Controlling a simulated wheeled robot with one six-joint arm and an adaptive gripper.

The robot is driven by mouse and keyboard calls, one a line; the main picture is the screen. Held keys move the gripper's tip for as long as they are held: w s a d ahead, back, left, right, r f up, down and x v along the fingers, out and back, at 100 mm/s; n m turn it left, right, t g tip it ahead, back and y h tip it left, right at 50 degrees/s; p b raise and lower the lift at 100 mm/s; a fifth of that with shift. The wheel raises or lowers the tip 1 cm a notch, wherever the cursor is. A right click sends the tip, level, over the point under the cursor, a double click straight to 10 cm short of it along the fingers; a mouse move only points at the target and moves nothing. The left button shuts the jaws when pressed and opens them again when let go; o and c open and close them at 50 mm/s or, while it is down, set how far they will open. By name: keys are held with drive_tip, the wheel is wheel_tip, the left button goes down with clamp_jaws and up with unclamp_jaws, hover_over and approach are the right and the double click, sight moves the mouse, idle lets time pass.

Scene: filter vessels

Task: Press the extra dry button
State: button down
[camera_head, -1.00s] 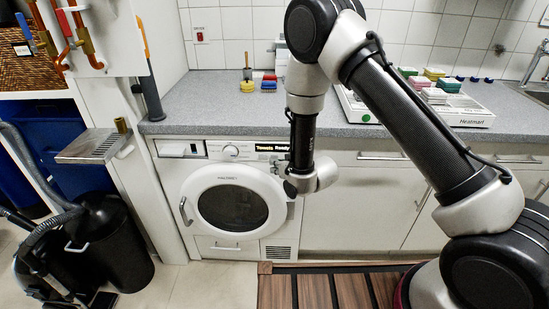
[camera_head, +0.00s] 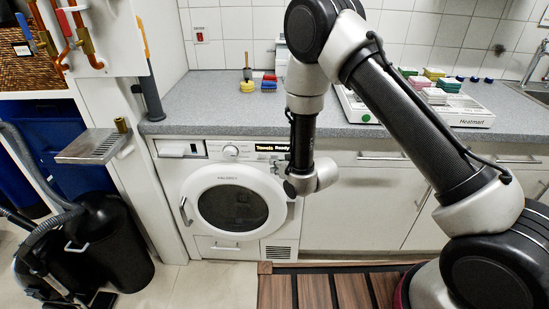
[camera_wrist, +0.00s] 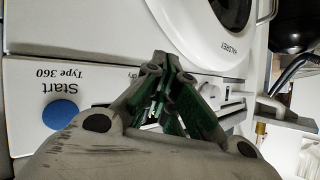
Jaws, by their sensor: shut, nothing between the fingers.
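The white dryer (camera_head: 208,175) stands under the counter, with a round door, a knob and a display reading "Towels Ready". My gripper (camera_head: 279,169) is at the right end of its front panel. In the wrist view, which is upside down, my shut, empty gripper (camera_wrist: 166,66) points at the panel. Small lettering ending in "dry" (camera_wrist: 133,74) shows just left of the fingers. The extra dry button itself is hidden behind the fingers or cannot be made out. I cannot tell whether the fingertips touch the panel. A blue round Start button (camera_wrist: 60,114) is further left.
The dryer door (camera_head: 232,205) bulges out beside my gripper; its edge also shows close in the wrist view (camera_wrist: 190,30). The counter (camera_head: 215,105) overhangs above. White cabinets (camera_head: 365,205) lie to the right, and a black bin (camera_head: 110,240) stands at the left.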

drive_tip(key=shift+w, duration=0.4)
drive_tip(key=shift+w, duration=0.2)
idle(0.4)
drive_tip(key=shift+s, duration=0.65)
drive_tip(key=s, duration=0.6)
drive_tip(key=shift+f, duration=0.1)
idle(0.3)
